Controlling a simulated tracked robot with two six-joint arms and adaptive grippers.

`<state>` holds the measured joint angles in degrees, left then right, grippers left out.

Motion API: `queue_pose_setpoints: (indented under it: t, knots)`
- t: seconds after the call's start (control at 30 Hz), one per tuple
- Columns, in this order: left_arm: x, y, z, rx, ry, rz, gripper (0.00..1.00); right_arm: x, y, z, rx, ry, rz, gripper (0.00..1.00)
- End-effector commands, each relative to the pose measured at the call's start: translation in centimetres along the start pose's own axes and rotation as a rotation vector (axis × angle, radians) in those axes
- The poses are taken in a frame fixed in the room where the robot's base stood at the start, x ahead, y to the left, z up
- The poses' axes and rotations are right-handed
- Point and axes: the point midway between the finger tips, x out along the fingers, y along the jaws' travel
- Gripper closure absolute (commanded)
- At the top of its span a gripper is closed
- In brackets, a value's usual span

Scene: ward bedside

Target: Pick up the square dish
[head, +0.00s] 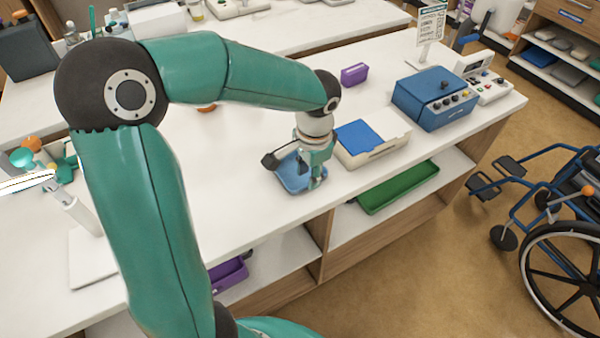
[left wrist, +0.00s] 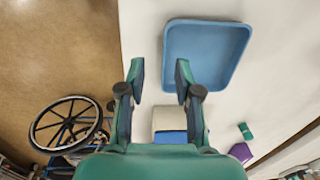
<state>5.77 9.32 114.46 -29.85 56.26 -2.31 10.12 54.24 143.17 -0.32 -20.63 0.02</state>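The square dish (head: 289,174) is a shallow blue tray with rounded corners and a raised rim. It lies flat on the white counter near its front edge. In the left wrist view the dish (left wrist: 207,52) is at the upper right. My left gripper (head: 318,178) points down at the dish's right side and hides part of it. My right gripper is in neither view.
A cream box with a blue top (head: 372,143) stands close to the right of the gripper. Beyond it is a blue device with knobs (head: 435,98). A purple block (head: 354,74) lies farther back. A green tray (head: 398,187) sits on the shelf below. A wheelchair (head: 565,240) stands at the right.

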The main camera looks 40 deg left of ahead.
Motion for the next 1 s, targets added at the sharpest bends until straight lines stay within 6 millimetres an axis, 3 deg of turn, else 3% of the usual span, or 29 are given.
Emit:
queue_pose_setpoints:
  t: [0.4,0.87,1.0]
  knots:
    - [4.8,-0.5,-0.3,-0.001,-0.002,0.001,0.67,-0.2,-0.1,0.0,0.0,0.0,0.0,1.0]
    - [5.2,-0.6,-0.3,-0.001,0.0,0.0,0.67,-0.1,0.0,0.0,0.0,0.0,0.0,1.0]
    - [5.1,-0.5,-0.3,-0.001,0.0,0.0,0.87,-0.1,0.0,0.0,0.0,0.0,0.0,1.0]
